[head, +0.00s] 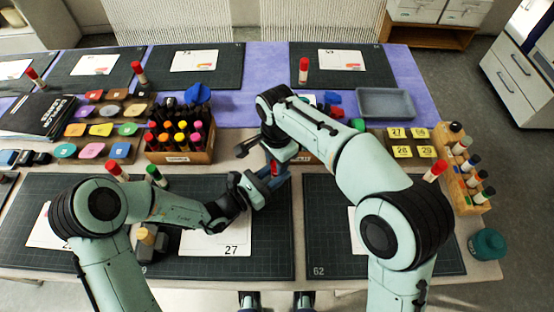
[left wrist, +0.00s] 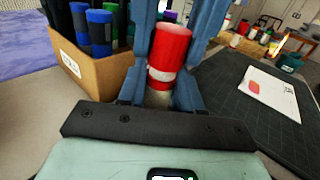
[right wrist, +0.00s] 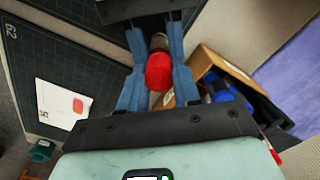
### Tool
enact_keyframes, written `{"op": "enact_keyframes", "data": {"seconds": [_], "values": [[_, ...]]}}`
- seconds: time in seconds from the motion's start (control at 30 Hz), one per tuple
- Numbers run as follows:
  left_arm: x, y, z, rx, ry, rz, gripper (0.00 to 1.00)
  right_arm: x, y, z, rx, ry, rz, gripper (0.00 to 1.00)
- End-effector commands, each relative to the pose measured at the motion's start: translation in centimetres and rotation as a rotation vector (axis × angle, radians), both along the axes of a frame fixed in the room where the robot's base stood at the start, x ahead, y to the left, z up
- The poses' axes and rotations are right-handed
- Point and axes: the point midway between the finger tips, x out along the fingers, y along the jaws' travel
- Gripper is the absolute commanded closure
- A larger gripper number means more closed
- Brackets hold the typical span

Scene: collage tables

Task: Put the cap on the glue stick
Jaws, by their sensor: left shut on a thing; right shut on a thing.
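The red cap (right wrist: 158,72) is between the blue fingers of my right gripper (head: 277,162), which is shut on it. The glue stick (left wrist: 160,97) is held in my left gripper (head: 268,178), its pale body near the palm in the left wrist view. The cap also shows there (left wrist: 172,45), in line with the stick, with a whitish band between the red and the lower body. In the head view the small red part (head: 274,168) shows between the two grippers, above the middle mat. The fingers hide parts of both, and I cannot tell how far the cap sits over the stick.
A wooden box of dark markers (head: 180,157) stands left of the grippers. Ink pads (head: 101,129) lie farther left. Several other red-capped sticks stand about, one by the right-hand rack (head: 435,171). A grey tray (head: 386,119) is at the back right.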

Motion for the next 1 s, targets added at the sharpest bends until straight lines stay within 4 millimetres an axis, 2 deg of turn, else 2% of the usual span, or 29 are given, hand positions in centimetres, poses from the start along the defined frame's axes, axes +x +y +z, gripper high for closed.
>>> {"op": "enact_keyframes", "data": {"seconds": [1.0], "values": [[-0.1,-0.1,0.1,-0.001,-0.003,-0.003,1.0,-0.1,-0.1,-1.7,-0.005,0.005,-0.007,0.95]]}}
